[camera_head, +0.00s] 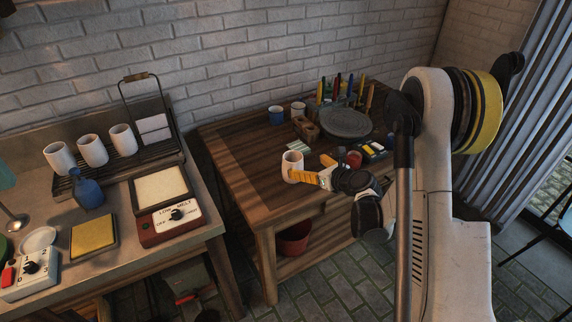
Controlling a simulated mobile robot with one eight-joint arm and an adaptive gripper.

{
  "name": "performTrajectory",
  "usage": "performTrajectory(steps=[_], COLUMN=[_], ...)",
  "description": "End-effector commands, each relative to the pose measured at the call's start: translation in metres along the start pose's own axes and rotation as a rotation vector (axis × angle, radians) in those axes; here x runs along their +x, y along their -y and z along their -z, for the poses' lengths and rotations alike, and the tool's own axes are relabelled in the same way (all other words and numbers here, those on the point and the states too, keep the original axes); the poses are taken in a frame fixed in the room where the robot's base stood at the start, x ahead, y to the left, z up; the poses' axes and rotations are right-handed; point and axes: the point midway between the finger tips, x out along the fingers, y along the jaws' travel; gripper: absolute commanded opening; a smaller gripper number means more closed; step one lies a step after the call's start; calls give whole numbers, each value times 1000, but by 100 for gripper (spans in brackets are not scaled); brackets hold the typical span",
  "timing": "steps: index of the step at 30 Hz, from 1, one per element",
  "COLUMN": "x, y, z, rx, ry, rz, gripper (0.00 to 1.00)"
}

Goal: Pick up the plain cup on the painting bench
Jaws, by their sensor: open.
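A plain white cup (292,161) stands upright near the front left of the wooden painting bench (240,186). My gripper (299,177) reaches in from the right, with its orange-yellow fingers at the cup's lower right side. The fingers are open. They overlap the cup in this view, and I cannot tell whether they touch it or reach around it. Another white cup (298,109) and a blue cup (276,114) stand toward the back of the bench.
A grey round turntable (345,122), a red pot (354,159) and a paint set (374,150) are on the bench's right. Brushes stand behind. The left counter (130,238) holds a rack with several white cups and a blue bottle (87,190). The bench's left side is clear.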

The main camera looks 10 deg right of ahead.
Motion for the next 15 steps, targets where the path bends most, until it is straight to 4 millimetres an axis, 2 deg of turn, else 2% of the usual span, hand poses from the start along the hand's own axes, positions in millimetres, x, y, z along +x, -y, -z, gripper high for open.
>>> performTrajectory(steps=[6, 11, 15], x=[38, 51, 69], y=[-1, -1, -2], z=[2, 2, 7], rx=[1, 2, 3], ry=[2, 3, 3], rz=[-1, 0, 0], gripper=[93, 93, 93])
